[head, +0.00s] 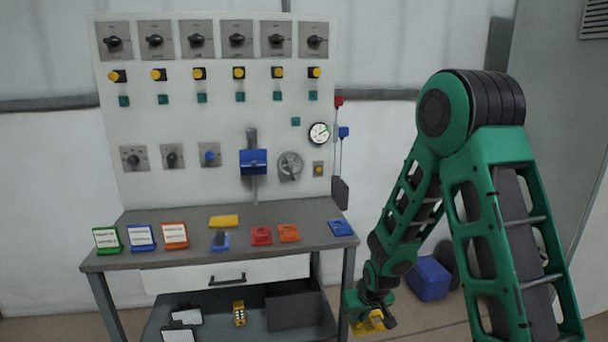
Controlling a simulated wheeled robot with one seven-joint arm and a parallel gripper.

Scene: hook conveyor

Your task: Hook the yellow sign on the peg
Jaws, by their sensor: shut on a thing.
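My gripper (382,321) is low at the right of the workbench, below the level of its top. It is shut on a yellow thing, which I take for the yellow sign (368,325). The sign is small here and partly hidden by the gripper, so its face and any hole do not show. It is apart from the bench and the panel. I cannot clearly make out which part is the peg.
The workbench (170,256) carries three upright signs, green, blue and orange, at its left. A yellow flat piece (223,221) and several blue, red and orange pieces lie on it. Behind stands a white control panel (220,110). A blue bin (428,278) is on the floor.

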